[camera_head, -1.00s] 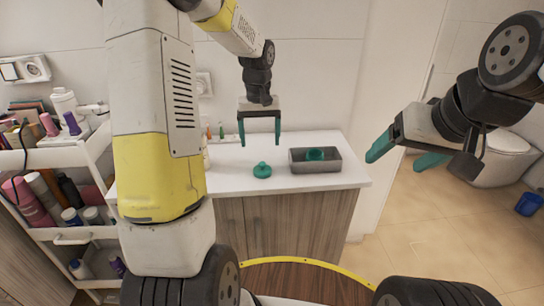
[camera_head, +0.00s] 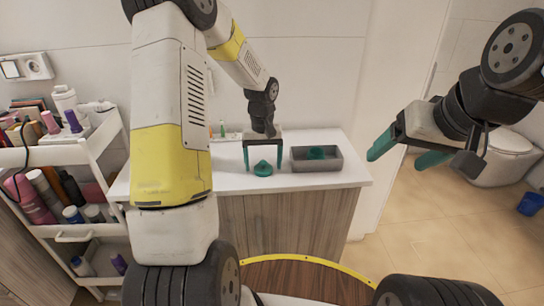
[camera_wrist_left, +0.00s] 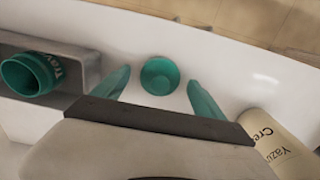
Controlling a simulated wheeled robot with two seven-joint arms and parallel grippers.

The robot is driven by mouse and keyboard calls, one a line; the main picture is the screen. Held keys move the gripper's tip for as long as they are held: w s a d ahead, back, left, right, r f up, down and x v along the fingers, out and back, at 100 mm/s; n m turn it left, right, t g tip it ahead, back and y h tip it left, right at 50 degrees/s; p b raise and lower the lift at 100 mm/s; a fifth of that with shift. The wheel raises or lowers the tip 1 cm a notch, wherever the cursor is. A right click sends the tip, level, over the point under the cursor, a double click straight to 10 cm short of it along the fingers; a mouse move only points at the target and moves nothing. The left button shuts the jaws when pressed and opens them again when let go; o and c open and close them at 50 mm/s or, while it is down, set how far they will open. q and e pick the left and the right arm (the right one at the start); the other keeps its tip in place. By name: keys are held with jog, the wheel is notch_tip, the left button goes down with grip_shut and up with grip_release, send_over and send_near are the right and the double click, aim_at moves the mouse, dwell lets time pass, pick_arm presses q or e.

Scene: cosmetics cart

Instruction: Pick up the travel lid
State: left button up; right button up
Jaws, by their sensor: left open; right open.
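The travel lid (camera_head: 263,168) is a small round green piece lying on the white counter (camera_head: 225,181). It also shows in the left wrist view (camera_wrist_left: 159,76), centred between the fingertips. My left gripper (camera_head: 263,156) is open, pointing down just above the lid, with one green finger on each side. I cannot tell whether the fingers touch it. My right gripper (camera_head: 397,158) is open and empty, out to the right beyond the counter.
A grey tray (camera_head: 331,165) holding a green jar (camera_head: 315,153), lettered "Trav" in the wrist view, stands right of the lid. A cream-coloured container (camera_wrist_left: 277,143) is close to the left gripper. A white cart (camera_head: 60,153) with bottles stands at left.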

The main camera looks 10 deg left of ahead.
pick_arm(q)
jog(key=shift+c, duration=0.2)
jog(key=c, duration=1.3)
jog(key=shift+r, duration=0.1)
